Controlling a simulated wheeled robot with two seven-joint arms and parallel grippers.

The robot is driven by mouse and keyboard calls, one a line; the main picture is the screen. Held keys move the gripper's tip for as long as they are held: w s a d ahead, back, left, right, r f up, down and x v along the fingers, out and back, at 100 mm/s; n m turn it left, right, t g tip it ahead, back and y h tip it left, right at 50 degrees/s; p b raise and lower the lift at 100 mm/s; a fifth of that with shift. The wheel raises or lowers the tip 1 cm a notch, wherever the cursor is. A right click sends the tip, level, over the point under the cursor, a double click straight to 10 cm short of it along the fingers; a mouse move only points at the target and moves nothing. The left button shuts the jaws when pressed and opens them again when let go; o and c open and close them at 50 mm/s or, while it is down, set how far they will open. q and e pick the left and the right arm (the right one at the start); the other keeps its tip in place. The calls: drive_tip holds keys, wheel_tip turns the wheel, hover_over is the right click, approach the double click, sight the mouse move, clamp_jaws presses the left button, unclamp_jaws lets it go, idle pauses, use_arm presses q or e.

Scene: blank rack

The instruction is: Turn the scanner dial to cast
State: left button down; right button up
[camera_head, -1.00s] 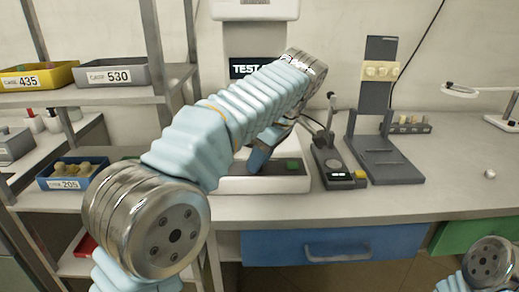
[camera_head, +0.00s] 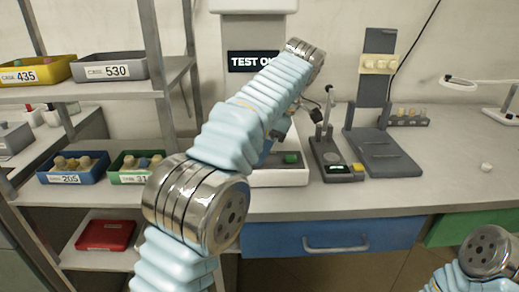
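I cannot pick out a dial; my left arm covers much of the machine's front. My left gripper (camera_head: 267,150) is in front of the machine, above the base, mostly hidden behind my arm; its fingers cannot be made out clearly. A small dark device (camera_head: 327,150) with a lit screen and a yellow button stands right of the base. My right arm shows at bottom right, its gripper out of view.
A dark stand (camera_head: 383,150) and a small rack (camera_head: 408,118) are to the right, with a lamp (camera_head: 462,83) beyond. Shelves at left hold a yellow bin (camera_head: 40,70), a grey bin (camera_head: 112,69), a blue bin (camera_head: 72,180) and a green bin (camera_head: 122,177). The right bench top is mostly clear.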

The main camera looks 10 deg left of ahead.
idle(0.3)
use_arm(q)
drive_tip(key=c, duration=0.9)
unclamp_jaws()
drive_tip(key=shift+o, duration=0.2)
drive_tip(key=shift+r, duration=0.1)
